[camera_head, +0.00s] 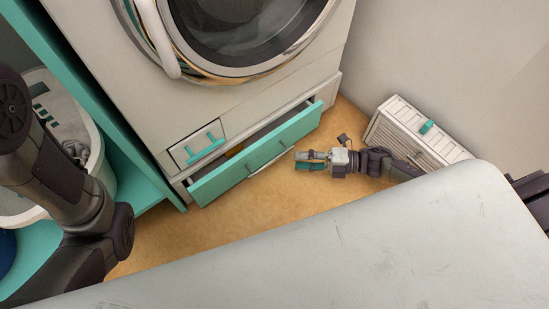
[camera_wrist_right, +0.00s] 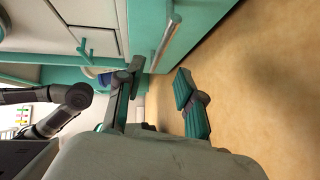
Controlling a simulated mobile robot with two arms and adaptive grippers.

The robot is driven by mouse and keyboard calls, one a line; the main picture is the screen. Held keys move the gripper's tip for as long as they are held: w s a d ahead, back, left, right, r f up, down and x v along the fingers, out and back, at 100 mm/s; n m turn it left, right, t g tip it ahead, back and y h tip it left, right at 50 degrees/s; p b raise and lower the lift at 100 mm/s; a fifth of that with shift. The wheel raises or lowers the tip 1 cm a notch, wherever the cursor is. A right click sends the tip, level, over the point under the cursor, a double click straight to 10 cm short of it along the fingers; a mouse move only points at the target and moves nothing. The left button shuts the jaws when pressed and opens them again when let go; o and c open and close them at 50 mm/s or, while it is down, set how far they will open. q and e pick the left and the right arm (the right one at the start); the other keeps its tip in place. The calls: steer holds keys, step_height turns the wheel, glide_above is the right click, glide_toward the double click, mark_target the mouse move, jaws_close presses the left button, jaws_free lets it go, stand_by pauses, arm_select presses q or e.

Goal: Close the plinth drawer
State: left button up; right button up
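The plinth drawer (camera_head: 225,180) sits in the white base under the washing machine and stands partly open. Its teal front juts out over the floor, and a thin bar handle (camera_head: 268,161) runs along it. My right gripper (camera_head: 298,161) is low over the floor in front of the drawer's right half, near the handle. In the right wrist view its fingers (camera_wrist_right: 158,80) are apart with nothing between them. The drawer front (camera_wrist_right: 147,25) and handle (camera_wrist_right: 170,40) lie beyond the fingertips. My left gripper is out of view.
The washing machine (camera_head: 260,78) stands above the drawer, with a small teal-handled panel (camera_head: 199,145) beside it. A white louvred box (camera_head: 405,130) stands right of my right arm. A white basket (camera_head: 95,160) is at left. A pale grey surface (camera_head: 330,250) fills the foreground.

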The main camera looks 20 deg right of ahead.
mark_target(273, 159)
steer(key=b+x, duration=0.3)
steer(key=x, duration=0.4)
steer(key=shift+w+a+f, duration=0.2)
steer(key=shift+a, duration=0.15)
steer(key=shift+w+a, duration=0.25)
steer(key=shift+a, duration=0.25)
steer(key=shift+r, duration=0.1)
jaws_close()
